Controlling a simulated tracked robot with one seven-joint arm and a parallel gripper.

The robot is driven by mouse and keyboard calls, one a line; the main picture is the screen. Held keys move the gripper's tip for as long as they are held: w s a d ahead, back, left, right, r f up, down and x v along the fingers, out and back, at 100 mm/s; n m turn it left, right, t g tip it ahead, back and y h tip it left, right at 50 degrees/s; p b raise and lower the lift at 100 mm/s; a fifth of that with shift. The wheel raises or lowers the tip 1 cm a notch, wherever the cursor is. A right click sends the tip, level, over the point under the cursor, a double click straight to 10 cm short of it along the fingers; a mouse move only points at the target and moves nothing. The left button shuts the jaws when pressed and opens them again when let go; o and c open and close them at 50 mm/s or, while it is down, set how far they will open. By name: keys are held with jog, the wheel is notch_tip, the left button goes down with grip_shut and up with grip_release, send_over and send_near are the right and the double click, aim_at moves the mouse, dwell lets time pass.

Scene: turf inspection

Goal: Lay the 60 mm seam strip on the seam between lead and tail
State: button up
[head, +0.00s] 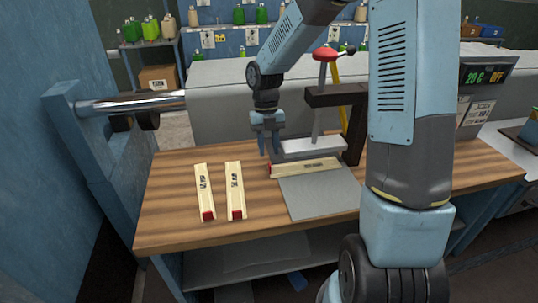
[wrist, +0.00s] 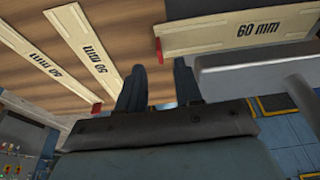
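The 60 mm seam strip (head: 305,167) is a pale strip with a dark label and a red left end. It lies crosswise at the back edge of a grey sheet (head: 318,195), under a pale press bar (head: 313,147). Its "60 mm" print reads clearly in the wrist view (wrist: 200,40). I cannot tell whether it lies on the seam; the lead and tail edges are not clearly visible there. My gripper (head: 268,152) is open and empty, fingers pointing down, just left of the strip's red end. Both fingers show apart in the wrist view (wrist: 160,87).
Two similar strips, left (head: 205,192) and right (head: 236,191), lie side by side on the wooden bench (head: 165,220). A red-handled press stand (head: 325,56) rises behind the grey sheet. A grey roll (head: 222,95) spans the back. Front bench wood is clear.

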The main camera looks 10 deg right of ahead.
jog(key=v, duration=1)
jog(key=shift+s, duration=0.1)
